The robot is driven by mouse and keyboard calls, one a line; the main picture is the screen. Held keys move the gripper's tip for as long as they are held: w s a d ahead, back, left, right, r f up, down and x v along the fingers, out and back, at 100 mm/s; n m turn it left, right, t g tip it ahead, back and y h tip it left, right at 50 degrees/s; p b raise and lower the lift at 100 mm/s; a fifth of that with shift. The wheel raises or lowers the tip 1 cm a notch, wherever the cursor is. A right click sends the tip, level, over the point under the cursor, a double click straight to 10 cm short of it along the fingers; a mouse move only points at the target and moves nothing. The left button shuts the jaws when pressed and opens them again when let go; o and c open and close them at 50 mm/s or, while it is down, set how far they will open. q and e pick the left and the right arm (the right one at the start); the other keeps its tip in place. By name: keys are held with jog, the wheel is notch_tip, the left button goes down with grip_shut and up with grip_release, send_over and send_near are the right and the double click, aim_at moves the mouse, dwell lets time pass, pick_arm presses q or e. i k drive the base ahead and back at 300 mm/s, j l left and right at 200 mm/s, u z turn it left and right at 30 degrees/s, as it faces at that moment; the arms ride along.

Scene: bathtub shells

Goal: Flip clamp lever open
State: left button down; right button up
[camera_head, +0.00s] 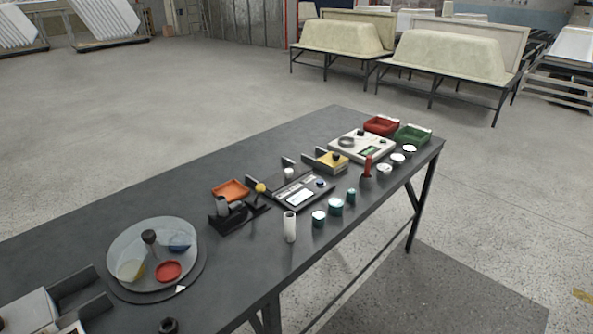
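A dark clamp-like fixture (224,217) stands on the dark grey table (180,200), near its middle. A grey cylinder shows at its left side. A lever with a yellow ball knob (260,187) rises at its right, with the knob up above the table. Whether the lever is open or closed is too small to tell. Neither of my grippers is in view.
An orange tray (231,188) lies just behind the fixture. A round turntable (120,285) with coloured dishes is at left. A flat device with a screen (307,201), a white cylinder (290,227) and several small jars stand at right. Bare tabletop lies behind.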

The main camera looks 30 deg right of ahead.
aim_at(261, 188)
jog(key=i+l, duration=0.1)
jog(key=l, duration=0.3)
jog(key=i+l, duration=0.1)
jog(key=l, duration=0.7)
jog(key=i+l, duration=0.15)
jog(key=l, duration=0.25)
